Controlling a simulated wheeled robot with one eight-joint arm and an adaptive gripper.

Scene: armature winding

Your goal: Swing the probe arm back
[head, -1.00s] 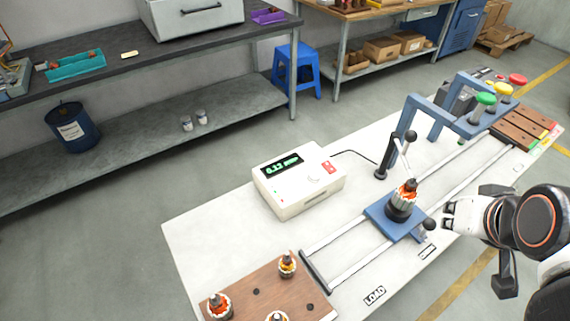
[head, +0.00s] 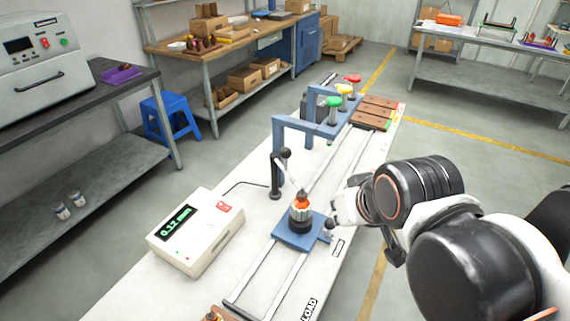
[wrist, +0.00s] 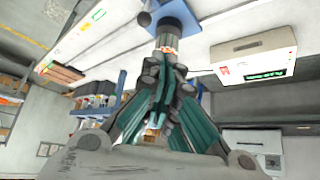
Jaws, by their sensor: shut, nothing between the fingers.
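The probe arm (head: 288,175) is a thin pale rod with a black knob (head: 285,153) at its upper end, on a black post (head: 275,177) beside the rails. The rod slopes down towards an armature (head: 301,210) with an orange top, upright on the blue carriage (head: 291,236). I cannot tell whether its tip touches the armature. My gripper (head: 338,211) is just right of the carriage, near its round dark handle knob, apart from the probe arm. In the wrist view, my gripper's fingers (wrist: 166,70) are together and empty, partly hiding the armature.
A gauge box (head: 196,232) with a green display, reading about 0.12 mm, stands left of the rails. Green, yellow and red buttons (head: 344,90) and brown blocks (head: 378,106) are at the far end.

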